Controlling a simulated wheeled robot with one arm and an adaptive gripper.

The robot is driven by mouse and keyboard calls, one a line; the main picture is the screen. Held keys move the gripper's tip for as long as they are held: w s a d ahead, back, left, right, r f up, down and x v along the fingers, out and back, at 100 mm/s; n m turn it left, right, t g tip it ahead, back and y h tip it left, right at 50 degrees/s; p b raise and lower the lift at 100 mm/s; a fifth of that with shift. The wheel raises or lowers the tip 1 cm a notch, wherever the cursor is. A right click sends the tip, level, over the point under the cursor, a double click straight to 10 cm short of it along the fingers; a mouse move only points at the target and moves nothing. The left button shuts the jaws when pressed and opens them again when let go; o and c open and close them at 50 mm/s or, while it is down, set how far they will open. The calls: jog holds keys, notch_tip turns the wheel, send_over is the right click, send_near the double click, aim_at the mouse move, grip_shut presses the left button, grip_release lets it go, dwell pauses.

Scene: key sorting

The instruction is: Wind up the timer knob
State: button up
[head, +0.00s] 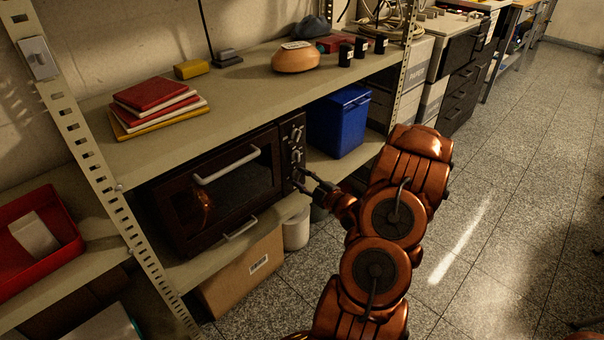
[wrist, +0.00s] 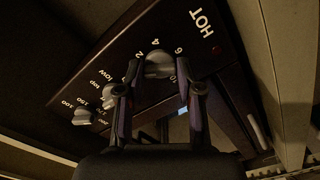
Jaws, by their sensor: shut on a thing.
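The dark toaster oven (head: 215,190) sits on the lower shelf, with a control panel of pale knobs on its right side. My gripper (head: 303,178) reaches the lower part of that panel from the right. In the wrist view, my gripper (wrist: 158,86) has one finger on each side of the pale timer knob (wrist: 158,64), which has the numbers 2, 4 and 6 around it. It is shut on this knob, though the exact contact is hard to see. Two other knobs (wrist: 84,117) lie to the left on the panel. The HOT label and a dim red lamp (wrist: 215,50) are at the right.
A blue bin (head: 340,122) stands on the shelf right of the oven. The shelf post (head: 408,65) rises behind my arm. A cardboard box (head: 243,275) and a white roll-like container (head: 296,230) are below. The floor at the right is clear.

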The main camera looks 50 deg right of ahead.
jog(key=m+p, duration=0.4)
jog(key=shift+r+m, duration=0.25)
jog(key=shift+m, duration=0.15)
jog(key=m+p, duration=0.5)
jog(key=m, duration=0.1)
jog(key=shift+f+p, duration=0.1)
jog(key=shift+p, duration=0.2)
jog(key=m+p, duration=0.3)
jog(key=m, duration=0.2)
jog(key=shift+f+m, duration=0.1)
jog(key=shift+m, duration=0.3)
jog(key=m+p, duration=0.1)
jog(key=m, duration=0.4)
jog(key=shift+p, duration=0.4)
jog(key=m+p, duration=0.1)
jog(key=m, duration=0.4)
jog(key=shift+m, duration=0.4)
jog(key=m, duration=0.5)
jog(key=shift+m, duration=0.3)
jog(key=m, duration=0.5)
jog(key=shift+p, duration=0.3)
jog(key=m, duration=0.5)
jog(key=shift+m, duration=0.4)
